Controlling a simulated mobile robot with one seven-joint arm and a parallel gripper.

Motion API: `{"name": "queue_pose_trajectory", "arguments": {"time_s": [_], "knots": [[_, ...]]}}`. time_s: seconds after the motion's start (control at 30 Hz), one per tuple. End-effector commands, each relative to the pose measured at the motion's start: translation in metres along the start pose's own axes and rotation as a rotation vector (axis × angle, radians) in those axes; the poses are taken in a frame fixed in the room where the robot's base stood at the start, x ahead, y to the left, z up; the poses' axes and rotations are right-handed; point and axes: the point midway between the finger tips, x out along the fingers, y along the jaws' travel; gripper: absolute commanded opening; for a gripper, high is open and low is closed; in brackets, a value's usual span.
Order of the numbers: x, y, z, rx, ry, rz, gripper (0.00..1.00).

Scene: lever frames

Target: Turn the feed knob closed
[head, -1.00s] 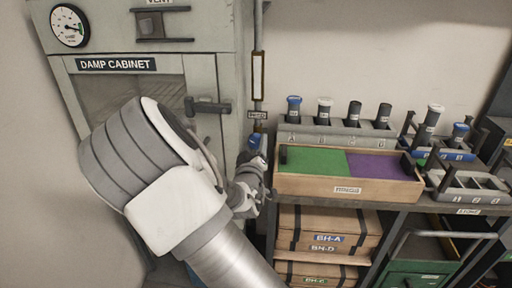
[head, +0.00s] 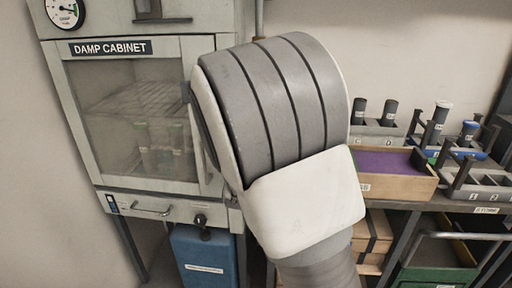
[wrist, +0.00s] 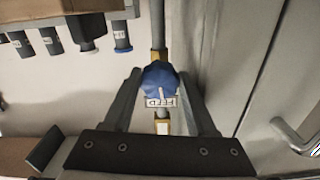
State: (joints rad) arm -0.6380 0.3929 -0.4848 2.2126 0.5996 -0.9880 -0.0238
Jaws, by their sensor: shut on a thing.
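The blue feed knob (wrist: 160,77) sits on a thin vertical pipe in the wrist view, with a pale pointer mark on its face. A small FEED plate (wrist: 160,102) shows beside it. My gripper (wrist: 161,79) has one finger on each side of the knob and is shut on it. The pointer mark lies roughly along the pipe, slightly tilted. In the head view my arm hides the knob and my gripper.
A blue container (head: 205,262) sits under the cabinet. At right, a shelf holds a wooden tray (head: 400,187) and several capped tubes. Bare wall lies above it.

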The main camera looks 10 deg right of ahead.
Motion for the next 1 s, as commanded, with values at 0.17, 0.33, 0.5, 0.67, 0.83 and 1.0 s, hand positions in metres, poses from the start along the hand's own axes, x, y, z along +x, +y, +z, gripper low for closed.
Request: {"name": "queue_pose_trajectory", "arguments": {"time_s": [0.17,0.33,0.5,0.67,0.83,1.0], "knots": [[-0.0002,0.0003,0.0026,0.084,-0.001,0.001,0.02],[-0.0003,-0.0003,0.0020,0.127,-0.003,0.000,0.02],[-0.0004,-0.0003,0.0010,0.144,-0.003,0.001,0.02],[-0.0004,-0.0004,0.0006,0.146,-0.003,0.001,0.02],[-0.0005,-0.0005,0.0007,0.146,-0.003,0.001,0.02],[-0.0005,-0.0009,0.0005,0.145,-0.002,0.000,0.70]]}}
